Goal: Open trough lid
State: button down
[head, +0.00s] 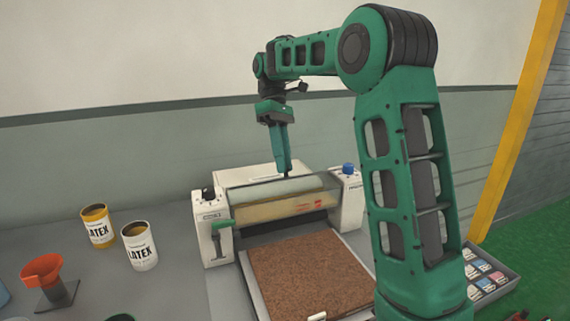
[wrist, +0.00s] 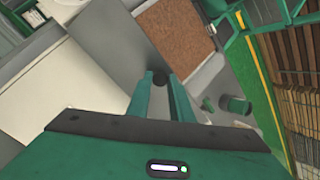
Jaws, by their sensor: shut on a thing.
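The machine (head: 215,238) stands on the counter, and its trough lid (head: 275,190) spans the space between two white end housings. The lid looks like a pale see-through cover, and it lies over a yellowish trough front (head: 272,208). My gripper (head: 286,174) points down at the middle of the lid's upper side. In the wrist view, my gripper (wrist: 160,79) has its two green fingers on either side of a small dark round knob (wrist: 160,76). It is shut on this knob, which seems to belong to the lid. The fingers partly hide the lid in the wrist view.
A brown board (head: 310,272) lies on the bed in front of the machine. Two latex cans (head: 140,247) and an orange funnel (head: 42,270) stand to the left. A tray of small packs (head: 488,275) is at right.

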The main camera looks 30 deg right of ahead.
jog(key=shift+w+r+g, duration=0.1)
jog(key=shift+w+g, duration=0.2)
jog(key=c, duration=1.6)
grip_release()
jog(key=shift+s, duration=0.1)
